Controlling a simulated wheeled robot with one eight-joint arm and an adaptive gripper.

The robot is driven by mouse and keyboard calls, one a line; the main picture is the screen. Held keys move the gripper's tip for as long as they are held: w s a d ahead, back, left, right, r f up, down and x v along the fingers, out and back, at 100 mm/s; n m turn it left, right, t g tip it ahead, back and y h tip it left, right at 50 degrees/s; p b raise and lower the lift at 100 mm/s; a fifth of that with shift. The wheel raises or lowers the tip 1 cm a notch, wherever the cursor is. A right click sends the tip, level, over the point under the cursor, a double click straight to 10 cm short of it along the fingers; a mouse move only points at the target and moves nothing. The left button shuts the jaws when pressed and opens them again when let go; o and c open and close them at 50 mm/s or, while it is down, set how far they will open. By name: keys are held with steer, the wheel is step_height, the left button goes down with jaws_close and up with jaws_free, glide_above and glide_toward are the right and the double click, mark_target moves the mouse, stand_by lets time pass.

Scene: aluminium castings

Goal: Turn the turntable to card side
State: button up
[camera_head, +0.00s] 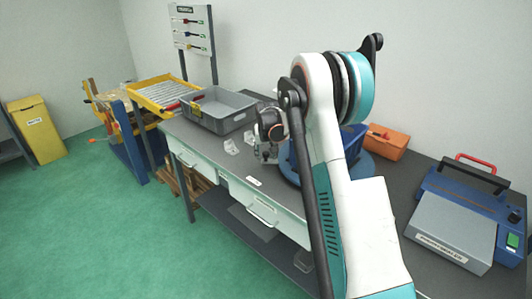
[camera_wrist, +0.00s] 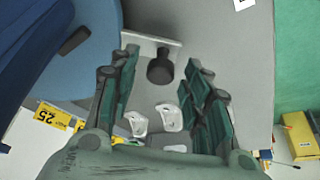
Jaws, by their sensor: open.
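The turntable is a blue round base (camera_head: 368,167) with an upright blue part, at the back of the bench and largely hidden behind my arm. In the wrist view its blue disc (camera_wrist: 92,68) is at the left, beside a dark blue upright part. My gripper (camera_wrist: 165,92) is open, with its fingers on either side of a pale plate bearing a black knob (camera_wrist: 160,70). I cannot tell whether the fingers touch it, or how the plate joins the disc. In the head view my gripper (camera_head: 266,154) is just left of the turntable. I cannot tell which side faces out.
Pale castings (camera_head: 231,146) lie on the bench, also seen below the knob in the wrist view (camera_wrist: 169,118). A grey tray (camera_head: 228,118) is behind them. An orange box (camera_head: 388,141) and a blue-grey machine (camera_head: 462,215) stand right. A tool board (camera_head: 192,28) rises behind.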

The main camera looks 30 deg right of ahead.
jaws_close()
steer(key=shift+s, duration=0.15)
